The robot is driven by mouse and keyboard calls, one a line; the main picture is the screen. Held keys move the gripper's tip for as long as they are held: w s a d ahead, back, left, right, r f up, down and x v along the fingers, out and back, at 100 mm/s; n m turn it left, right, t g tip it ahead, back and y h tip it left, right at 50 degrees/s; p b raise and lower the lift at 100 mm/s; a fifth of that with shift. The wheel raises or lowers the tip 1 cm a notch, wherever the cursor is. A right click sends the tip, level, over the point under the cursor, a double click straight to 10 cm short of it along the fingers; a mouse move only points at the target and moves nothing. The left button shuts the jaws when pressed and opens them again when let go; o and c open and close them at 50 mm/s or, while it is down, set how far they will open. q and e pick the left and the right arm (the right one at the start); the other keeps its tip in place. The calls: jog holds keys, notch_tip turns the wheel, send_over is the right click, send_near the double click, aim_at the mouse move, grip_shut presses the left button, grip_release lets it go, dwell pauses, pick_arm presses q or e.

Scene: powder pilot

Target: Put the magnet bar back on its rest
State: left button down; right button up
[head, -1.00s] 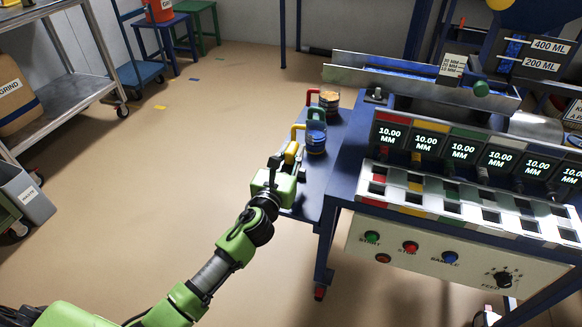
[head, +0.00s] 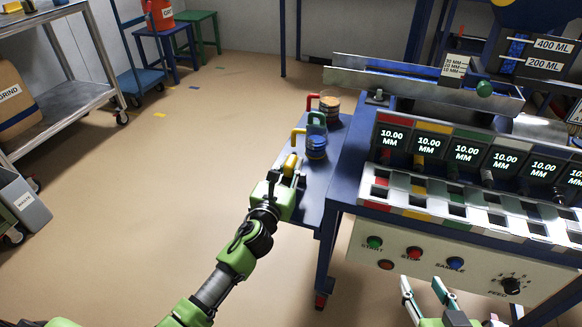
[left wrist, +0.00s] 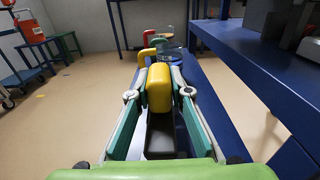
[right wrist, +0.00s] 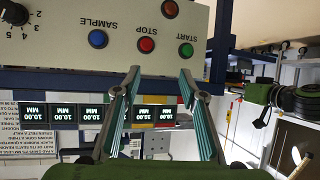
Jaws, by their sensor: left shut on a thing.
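A yellow rounded grip on a dark bar, which looks like the magnet bar (head: 290,163), is between the fingers of my left gripper (head: 284,176). In the left wrist view the yellow grip (left wrist: 159,88) stands upright between the fingers (left wrist: 160,95), with the dark block below it. It is over the near end of the blue side shelf (head: 313,190); I cannot tell whether it touches the shelf. I cannot pick out its rest. My right gripper (head: 428,284) is open and empty in front of the control panel, also in the right wrist view (right wrist: 160,78).
Clear jars with blue contents (head: 316,146) and tan contents (head: 330,104) stand on the shelf beyond the bar, near red, green and yellow handles. The blue machine bench (head: 345,205) with displays and buttons is to the right. Floor on the left is open.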

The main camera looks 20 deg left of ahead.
jog(key=shift+w+r, duration=0.1)
jog(key=shift+r, duration=0.1)
pick_arm(q)
jog(key=shift+f+b, duration=0.35)
jog(key=shift+f, duration=0.05)
jog(key=c, duration=1.8)
grip_release()
jog(key=shift+c, duration=0.2)
pick_arm(e)
jog(key=r, duration=0.1)
jog(key=w+r+t, duration=0.1)
jog(key=a+r, duration=0.1)
jog(key=shift+w+t+y, duration=0.3)
jog(key=shift+w+t, duration=0.05)
jog(key=shift+t, duration=0.05)
